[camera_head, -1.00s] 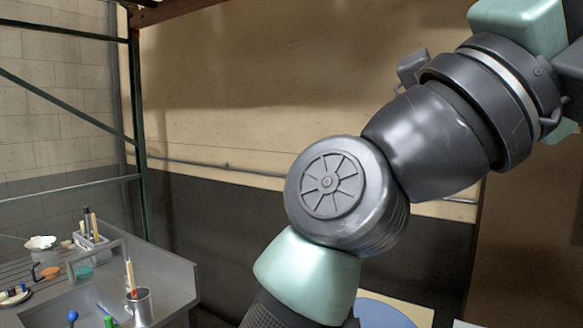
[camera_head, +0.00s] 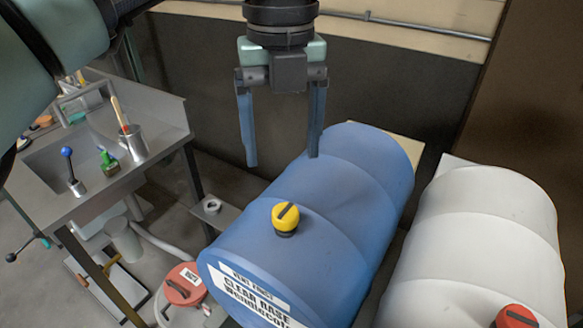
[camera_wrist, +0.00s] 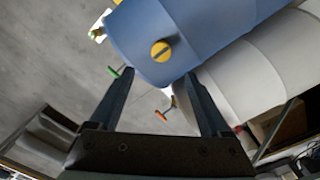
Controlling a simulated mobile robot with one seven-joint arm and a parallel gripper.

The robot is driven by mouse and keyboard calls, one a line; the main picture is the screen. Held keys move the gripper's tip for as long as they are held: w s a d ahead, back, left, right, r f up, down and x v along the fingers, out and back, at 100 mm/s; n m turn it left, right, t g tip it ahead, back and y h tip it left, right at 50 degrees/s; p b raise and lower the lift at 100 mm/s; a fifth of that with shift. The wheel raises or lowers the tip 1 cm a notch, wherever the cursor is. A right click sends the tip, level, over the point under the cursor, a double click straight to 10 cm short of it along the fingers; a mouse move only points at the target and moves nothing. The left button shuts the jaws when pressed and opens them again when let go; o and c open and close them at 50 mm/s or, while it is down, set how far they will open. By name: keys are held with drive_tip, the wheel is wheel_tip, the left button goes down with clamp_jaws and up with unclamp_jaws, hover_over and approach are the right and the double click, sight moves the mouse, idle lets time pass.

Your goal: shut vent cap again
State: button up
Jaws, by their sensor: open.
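The vent cap is a round yellow knob (camera_head: 286,214) with a dark bar across its top, on the upper side of the blue drum (camera_head: 335,225). It also shows in the wrist view (camera_wrist: 160,51), beyond my fingertips. Whether the cap is fully seated I cannot tell. My gripper (camera_head: 282,160) is open and empty, its two dark fingers pointing down above and behind the cap in the head view. In the wrist view my gripper (camera_wrist: 158,75) has its fingers spread wide, with nothing between them.
A white drum (camera_head: 480,240) with a red cap (camera_head: 515,317) lies to the right. A metal sink bench (camera_head: 110,200) with a cup, a blue-knobbed lever and a green item stands at the left. A red-lidded container (camera_head: 185,284) is on the floor.

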sight(285, 211)
wheel_tip(285, 211, down, 11)
drive_tip(key=shift+f+p, duration=0.1)
drive_tip(key=shift+p, duration=0.65)
clamp_jaws()
